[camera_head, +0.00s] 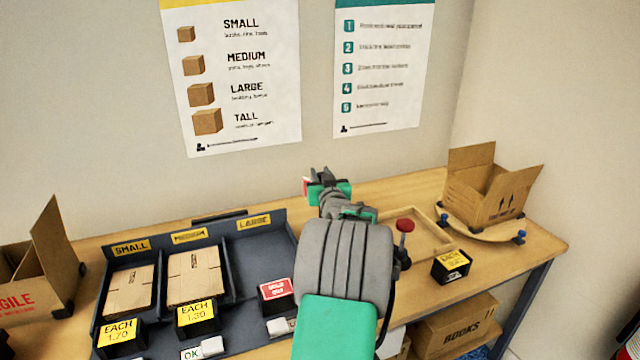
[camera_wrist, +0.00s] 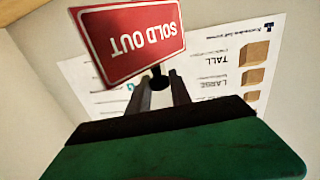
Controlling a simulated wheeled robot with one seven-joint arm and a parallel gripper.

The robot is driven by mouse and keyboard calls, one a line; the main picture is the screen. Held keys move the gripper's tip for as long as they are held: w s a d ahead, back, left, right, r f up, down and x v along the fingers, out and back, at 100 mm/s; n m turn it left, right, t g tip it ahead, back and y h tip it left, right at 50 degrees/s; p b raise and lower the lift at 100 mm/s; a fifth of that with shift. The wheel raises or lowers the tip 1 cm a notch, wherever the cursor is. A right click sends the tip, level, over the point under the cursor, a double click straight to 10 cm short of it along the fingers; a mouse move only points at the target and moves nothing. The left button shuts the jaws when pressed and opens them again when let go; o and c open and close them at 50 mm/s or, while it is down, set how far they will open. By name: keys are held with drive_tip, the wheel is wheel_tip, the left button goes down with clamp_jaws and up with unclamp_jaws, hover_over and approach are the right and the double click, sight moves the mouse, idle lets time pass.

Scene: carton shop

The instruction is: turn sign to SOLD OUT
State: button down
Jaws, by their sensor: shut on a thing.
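A red SOLD OUT sign (camera_wrist: 130,42) fills the upper part of the wrist view, its lettering upside down there. My gripper (camera_wrist: 160,85) is shut on it, with a dark round part of the sign between the fingers. In the head view my gripper (camera_head: 318,178) is raised in front of the wall, above the back edge of the bench, and only a red sliver of the held sign (camera_head: 305,186) shows. A second red SOLD OUT sign (camera_head: 277,289) stands at the front of the LARGE compartment (camera_head: 262,252), which looks empty where visible.
Flat cartons fill the SMALL (camera_head: 128,289) and MEDIUM (camera_head: 193,275) compartments, with yellow price signs (camera_head: 196,315) in front. A black block with a yellow card (camera_head: 452,264), a wooden tray (camera_head: 442,247) and an open carton (camera_head: 487,195) stand right. My arm hides the bench middle.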

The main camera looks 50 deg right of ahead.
drive_tip(key=n+y+b, duration=0.1)
drive_tip(key=f+t+y+b, duration=0.1)
drive_tip(key=b, duration=0.1)
drive_tip(key=shift+s+d+n+t, duration=0.15)
drive_tip(key=shift+d+n+t, duration=0.15)
drive_tip(key=shift+n, duration=0.1)
drive_tip(key=n+y+b, duration=0.1)
drive_tip(key=t+y+b, duration=0.1)
drive_tip(key=shift+r+n+y, duration=0.2)
drive_tip(key=shift+n+y, duration=0.2)
drive_tip(key=n+y, duration=0.1)
drive_tip(key=n+t+y, duration=0.1)
drive_tip(key=y, duration=0.1)
drive_tip(key=shift+a+r, duration=0.1)
drive_tip(key=shift+r, duration=0.2)
drive_tip(key=shift+a+n+t+y+p, duration=0.1)
drive_tip(key=shift+n+t+y+p, duration=0.2)
drive_tip(key=shift+n+y+p, duration=0.85)
drive_tip(key=shift+y, duration=0.55)
drive_tip(key=c, duration=1.2)
unclamp_jaws()
drive_tip(key=shift+w, duration=0.25)
drive_tip(key=shift+c, duration=0.2)
drive_tip(key=shift+s+a, duration=0.1)
